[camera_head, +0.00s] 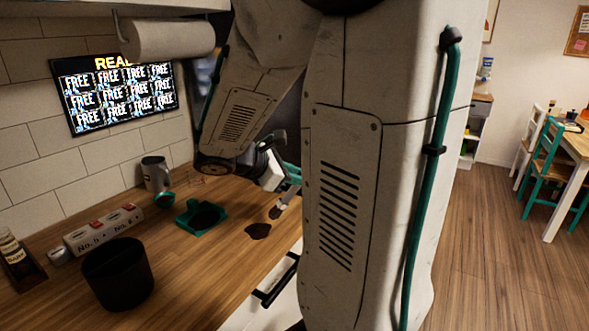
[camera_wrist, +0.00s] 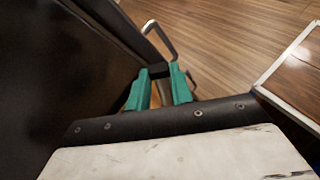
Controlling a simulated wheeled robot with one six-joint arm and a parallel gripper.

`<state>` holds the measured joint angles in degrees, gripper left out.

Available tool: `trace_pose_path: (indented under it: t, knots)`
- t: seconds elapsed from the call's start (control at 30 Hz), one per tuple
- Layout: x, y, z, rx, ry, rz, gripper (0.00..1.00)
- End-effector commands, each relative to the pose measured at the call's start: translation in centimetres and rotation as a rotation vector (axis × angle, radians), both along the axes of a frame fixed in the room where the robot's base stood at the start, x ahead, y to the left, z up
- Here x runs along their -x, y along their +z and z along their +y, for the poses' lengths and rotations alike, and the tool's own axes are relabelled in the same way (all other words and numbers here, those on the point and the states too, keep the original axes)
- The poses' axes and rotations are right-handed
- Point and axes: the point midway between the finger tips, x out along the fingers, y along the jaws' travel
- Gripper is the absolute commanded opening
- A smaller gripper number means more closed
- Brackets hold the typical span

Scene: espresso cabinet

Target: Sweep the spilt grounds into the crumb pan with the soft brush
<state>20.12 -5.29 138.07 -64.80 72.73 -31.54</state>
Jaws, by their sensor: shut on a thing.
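The spilt grounds (camera_head: 257,231) are a dark brown patch on the wooden counter, near its front edge. My gripper (camera_head: 290,183) is above the counter behind the grounds, partly hidden by my arm. It is shut on what looks like the soft brush (camera_head: 282,203), a pale piece with a brown lower end close to the counter. In the wrist view my gripper (camera_wrist: 159,72) shows two teal fingers, but the brush is not clear between them. A teal tray with a dark hollow (camera_head: 184,219) lies left of the grounds; I cannot tell whether it is the crumb pan.
A black bin (camera_head: 118,278) stands at the counter's front left. A black handle (camera_head: 274,284) projects below the counter edge.

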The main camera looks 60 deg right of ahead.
Motion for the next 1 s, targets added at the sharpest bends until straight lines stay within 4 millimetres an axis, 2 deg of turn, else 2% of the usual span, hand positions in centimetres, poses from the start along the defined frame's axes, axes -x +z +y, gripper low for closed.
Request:
trace_pose_path:
  t: [0.5, 1.0]
  knots:
    - [-0.1, -3.0, 0.1, 0.000, 0.001, 0.000, 0.00]
    - [-2.8, -2.9, 1.7, 0.000, 0.001, -0.001, 0.00]
